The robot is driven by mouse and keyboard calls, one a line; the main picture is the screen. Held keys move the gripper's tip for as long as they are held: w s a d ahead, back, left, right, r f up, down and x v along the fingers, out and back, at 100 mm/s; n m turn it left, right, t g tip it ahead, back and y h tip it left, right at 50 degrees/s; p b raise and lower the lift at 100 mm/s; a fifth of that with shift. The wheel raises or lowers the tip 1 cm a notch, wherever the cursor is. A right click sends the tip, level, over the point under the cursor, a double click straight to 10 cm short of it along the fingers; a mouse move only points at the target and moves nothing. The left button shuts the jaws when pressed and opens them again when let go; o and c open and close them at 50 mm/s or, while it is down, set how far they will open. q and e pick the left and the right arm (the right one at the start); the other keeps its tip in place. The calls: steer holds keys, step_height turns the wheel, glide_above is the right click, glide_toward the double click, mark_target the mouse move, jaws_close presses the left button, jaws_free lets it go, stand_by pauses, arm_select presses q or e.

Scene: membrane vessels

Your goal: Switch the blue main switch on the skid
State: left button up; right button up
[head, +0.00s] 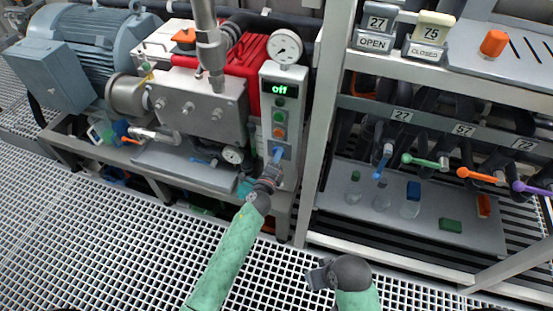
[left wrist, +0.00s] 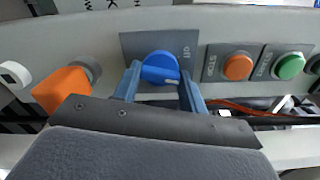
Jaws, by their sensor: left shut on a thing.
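In the head view the left gripper (head: 277,156) reaches the lower part of the grey control box (head: 269,88) on the skid and hides most of the switch. The box's display (head: 279,89) reads "off" in green. My right gripper (head: 322,274) is low over the grating; its jaw opening is unclear.
An orange button (left wrist: 237,67) and a green button (left wrist: 289,66) sit beside the switch. A gauge (head: 285,46) tops the box. A motor (head: 95,45) is at left. A rack with coloured valve handles (head: 427,161) is at right. The grating floor (head: 100,240) is clear.

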arm_select(q)
steer(key=shift+n, duration=1.9)
steer(key=n, duration=0.3)
steer(key=shift+n, duration=0.4)
steer(key=shift+n+p, duration=0.35)
steer(key=shift+n, duration=0.25)
arm_select(e)
steer(key=shift+s+d+r, duration=0.25)
steer(key=shift+d+r, duration=0.1)
steer(key=shift+r, duration=0.1)
steer(key=shift+w+d, duration=0.1)
steer(key=shift+w, duration=0.05)
arm_select(q)
steer(key=o, duration=1)
arm_select(e)
steer(key=shift+d, duration=0.1)
steer(key=shift+s, duration=0.2)
